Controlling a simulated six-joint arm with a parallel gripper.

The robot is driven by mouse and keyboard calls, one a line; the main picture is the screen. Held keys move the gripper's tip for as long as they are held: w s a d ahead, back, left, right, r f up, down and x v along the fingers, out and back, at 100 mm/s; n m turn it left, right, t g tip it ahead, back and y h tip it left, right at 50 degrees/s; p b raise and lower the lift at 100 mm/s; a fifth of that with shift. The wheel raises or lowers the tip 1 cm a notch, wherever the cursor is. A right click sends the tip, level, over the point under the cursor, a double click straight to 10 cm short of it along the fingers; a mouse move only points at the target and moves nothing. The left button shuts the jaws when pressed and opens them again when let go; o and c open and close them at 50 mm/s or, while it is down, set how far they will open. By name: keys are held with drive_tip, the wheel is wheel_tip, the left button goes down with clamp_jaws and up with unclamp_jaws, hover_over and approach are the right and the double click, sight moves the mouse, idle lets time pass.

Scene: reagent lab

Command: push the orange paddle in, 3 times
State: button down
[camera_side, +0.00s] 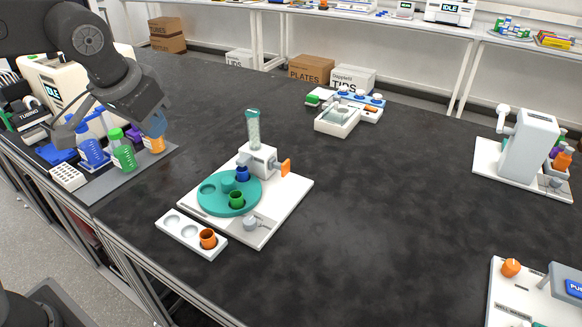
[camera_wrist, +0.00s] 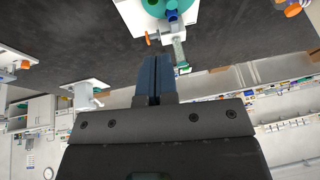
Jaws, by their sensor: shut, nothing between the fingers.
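The orange paddle (camera_side: 286,167) sticks out from the right side of the white dispenser block (camera_side: 260,160) at the back of a white base plate. It also shows in the wrist view (camera_wrist: 148,40). A clear tube with a green cap (camera_side: 253,128) stands on the block. A teal turntable (camera_side: 214,203) in front carries a blue cup (camera_side: 242,174) and a green cup (camera_side: 237,199). My gripper (camera_side: 156,124) is at the left in the side view, high and well away from the paddle. Its blue fingers are together and empty in the wrist view (camera_wrist: 155,62).
Bottles with blue (camera_side: 92,150) and green (camera_side: 123,155) liquid stand on a grey mat under my gripper. A white rack (camera_side: 178,226) with an orange cup lies in front of the dispenser plate. The dark bench is clear to the right of the paddle.

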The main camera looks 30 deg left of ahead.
drive_tip(key=w+d+f+y, duration=0.1)
drive_tip(key=w+d, duration=0.3)
drive_tip(key=w, duration=0.7)
drive_tip(key=w+d+f+y, duration=0.1)
drive_tip(key=w+d+f, duration=0.5)
drive_tip(key=w+f, duration=0.2)
drive_tip(key=w+d+f+n+y, duration=0.1)
drive_tip(key=w+d+f+y, duration=0.1)
drive_tip(key=w+d+f, duration=0.4)
wheel_tip(320, 180, down, 3)
drive_tip(key=shift+w+f+y, duration=0.15)
drive_tip(key=shift+w+y, duration=0.15)
drive_tip(key=shift+w, duration=0.7)
drive_tip(key=shift+d, duration=0.1)
approach(288, 171)
drive_tip(key=f, duration=0.1)
drive_tip(key=w+d+f, duration=0.1)
drive_tip(key=f, duration=0.1)
drive_tip(key=w+f, duration=0.1)
drive_tip(key=f, duration=0.1)
drive_tip(key=shift+w+d, duration=0.15)
drive_tip(key=shift+w, duration=0.05)
drive_tip(key=shift+s+a+r, duration=0.1)
drive_tip(key=shift+a+r, duration=0.05)
drive_tip(key=shift+a, duration=0.4)
drive_tip(key=shift+a+r, duration=0.1)
drive_tip(key=shift+a, duration=1.25)
